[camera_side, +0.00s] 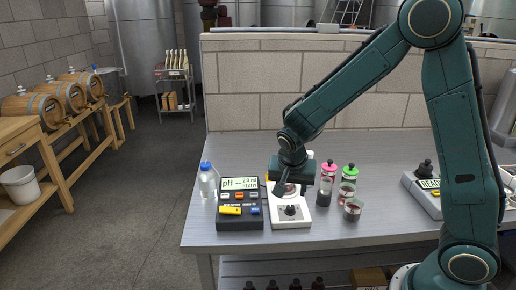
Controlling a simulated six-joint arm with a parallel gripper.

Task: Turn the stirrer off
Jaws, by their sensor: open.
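The stirrer (278,219) is a white, low box on the metal bench, with a dark knob (290,210) on its front part. My gripper (290,189) points down over the stirrer's rear part, behind the knob, with its jaws apart. I see nothing held between the jaws. The gripper hides much of the stirrer's rear part. I cannot tell whether the fingertips touch anything or which setting the knob is at.
Left of the stirrer stands a dark pH meter (240,224) with a lit display. Right are a pink-capped bottle (325,190), a green-capped bottle (347,187) and a cup of red liquid (353,210).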

